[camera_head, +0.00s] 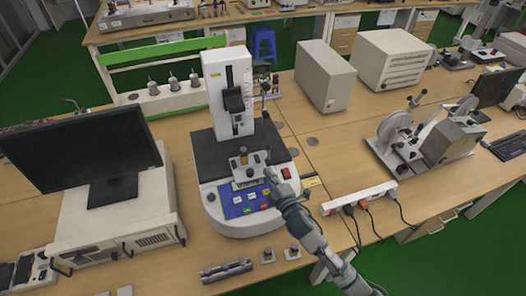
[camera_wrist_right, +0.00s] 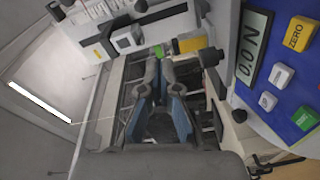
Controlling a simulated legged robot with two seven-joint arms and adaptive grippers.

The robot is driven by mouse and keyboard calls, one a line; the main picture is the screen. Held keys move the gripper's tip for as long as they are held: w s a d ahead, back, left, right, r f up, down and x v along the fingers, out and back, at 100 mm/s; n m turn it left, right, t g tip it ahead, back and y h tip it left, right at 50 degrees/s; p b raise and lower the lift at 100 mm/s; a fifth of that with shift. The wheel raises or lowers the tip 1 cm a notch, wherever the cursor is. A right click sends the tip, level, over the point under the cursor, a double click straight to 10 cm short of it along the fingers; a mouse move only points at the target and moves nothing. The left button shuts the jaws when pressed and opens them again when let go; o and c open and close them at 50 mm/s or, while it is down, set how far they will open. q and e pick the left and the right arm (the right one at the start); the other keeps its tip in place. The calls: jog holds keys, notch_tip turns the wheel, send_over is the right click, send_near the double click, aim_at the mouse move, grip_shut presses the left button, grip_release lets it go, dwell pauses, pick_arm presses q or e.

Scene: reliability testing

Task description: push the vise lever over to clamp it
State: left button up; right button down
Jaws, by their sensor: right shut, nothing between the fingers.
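The force test stand (camera_head: 229,90) stands on the bench, a white column on a rounded white base. A small metal vise (camera_head: 248,160) sits on the base, behind the blue control panel (camera_head: 243,200). It also shows at the top of the right wrist view (camera_wrist_right: 135,37). A black knob (camera_wrist_right: 211,57), which looks like the lever's end, is just right of my fingertips; whether they touch I cannot tell. My right gripper (camera_head: 270,177) is at the front right of the vise, fingers shut and empty. In the wrist view its fingertips (camera_wrist_right: 166,66) point at the vise. My left gripper is out of view.
A monitor (camera_head: 80,150) on a white box stands left of the stand. A power strip (camera_head: 358,197) with cables lies right of my arm. Small metal fixtures (camera_head: 227,270) lie at the front edge. A grey box (camera_head: 325,75) stands behind, right.

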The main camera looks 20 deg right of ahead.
aim_at(269, 153)
jog(key=shift+n, duration=0.5)
jog(key=w, duration=0.3)
jog(key=w+p, duration=0.1)
jog(key=w, duration=0.2)
jog(key=w+r, duration=0.1)
jog(key=w, duration=0.3)
jog(key=shift+w+r, duration=0.1)
jog(key=shift+d+t+p, duration=0.25)
jog(key=shift+t+p, duration=0.05)
jog(key=shift+s+d, duration=0.15)
jog(key=shift+s, duration=0.1)
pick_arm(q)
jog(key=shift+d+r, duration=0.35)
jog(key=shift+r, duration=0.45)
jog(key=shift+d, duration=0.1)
pick_arm(e)
jog(key=shift+d, duration=0.2)
